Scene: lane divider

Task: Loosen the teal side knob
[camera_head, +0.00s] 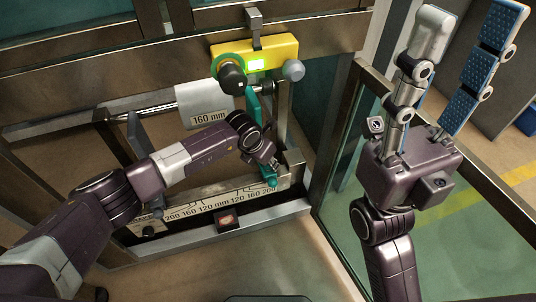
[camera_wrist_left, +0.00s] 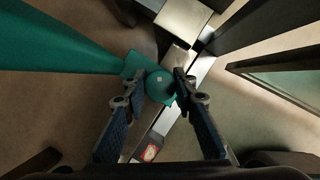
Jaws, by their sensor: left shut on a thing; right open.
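The teal side knob (camera_wrist_left: 160,86) sits at the lower end of a teal arm (camera_wrist_left: 70,48) in the left wrist view. My left gripper (camera_wrist_left: 162,92) has a finger on each side of the knob and is shut on it. In the head view the knob (camera_head: 270,182) shows just below my left gripper (camera_head: 266,160), at the right end of the printed scale. The teal arm runs up from there towards a yellow box. My right gripper (camera_head: 455,70) is open and empty, raised at the right with its blue-padded fingers pointing up.
The yellow box (camera_head: 262,55) carries a lit green display, a black knob (camera_head: 232,78) and a grey knob (camera_head: 293,70). A "160 mm" label (camera_head: 206,105) hangs at its left. A glass-panelled metal frame (camera_head: 345,130) stands between my arms.

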